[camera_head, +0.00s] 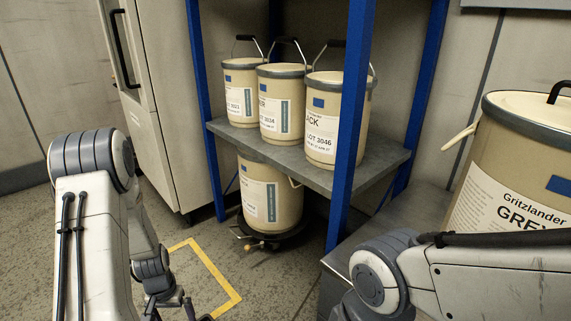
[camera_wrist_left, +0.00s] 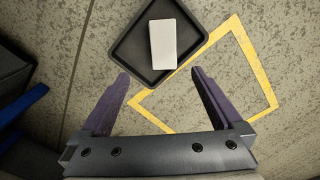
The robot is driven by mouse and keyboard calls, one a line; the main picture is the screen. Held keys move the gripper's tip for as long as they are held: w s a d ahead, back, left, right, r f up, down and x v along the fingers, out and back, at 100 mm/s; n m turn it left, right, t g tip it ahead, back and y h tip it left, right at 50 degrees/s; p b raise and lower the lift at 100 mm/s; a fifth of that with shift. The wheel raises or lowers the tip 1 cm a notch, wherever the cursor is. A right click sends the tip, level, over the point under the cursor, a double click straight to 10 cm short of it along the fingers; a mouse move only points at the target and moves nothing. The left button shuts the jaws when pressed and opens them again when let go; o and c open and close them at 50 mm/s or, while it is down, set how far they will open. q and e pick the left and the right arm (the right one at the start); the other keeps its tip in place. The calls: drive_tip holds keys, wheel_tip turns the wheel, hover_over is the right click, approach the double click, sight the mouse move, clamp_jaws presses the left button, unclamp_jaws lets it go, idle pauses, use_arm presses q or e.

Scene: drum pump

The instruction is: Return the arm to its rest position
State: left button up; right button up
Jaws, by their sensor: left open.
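My left arm (camera_head: 95,220) comes in from the left and bends down towards the floor. My left gripper (camera_head: 172,308) hangs low near the yellow floor marking, partly cut off by the bottom edge. In the left wrist view the left gripper (camera_wrist_left: 160,76) is open, with nothing held between its fingers. Beyond the fingertips a dark tray (camera_wrist_left: 127,52) lies on the floor with a white block (camera_wrist_left: 163,44) in it. My right arm (camera_head: 470,275) crosses the lower right; its gripper is out of view.
A blue-framed rack (camera_head: 350,120) holds several cream pails (camera_head: 281,110) on its shelf. A big drum (camera_head: 510,170) is close to my right arm. A yellow outline (camera_head: 215,268) marks the floor; a grey cabinet (camera_head: 165,90) stands behind.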

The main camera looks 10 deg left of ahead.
use_arm(q)
drive_tip(key=d+r+m+p, duration=0.5)
drive_tip(key=d+r+p, duration=0.3)
drive_tip(key=d+r, duration=1.3)
drive_tip(key=s+d+r+m+h+p, duration=0.15)
drive_tip(key=s+d+r+p, duration=0.3)
drive_tip(key=s+r, duration=0.45)
drive_tip(key=s+d+r+m+y+p, duration=0.1)
drive_tip(key=s+d+r+m+p, duration=0.3)
drive_tip(key=s+r, duration=0.55)
wheel_tip(320, 180, up, 38)
drive_tip(key=w+p, duration=0.2)
drive_tip(key=p, duration=3.3)
drive_tip(key=shift+w+d+n, duration=0.15)
drive_tip(key=shift+d+n, duration=0.05)
drive_tip(key=shift+n, duration=0.25)
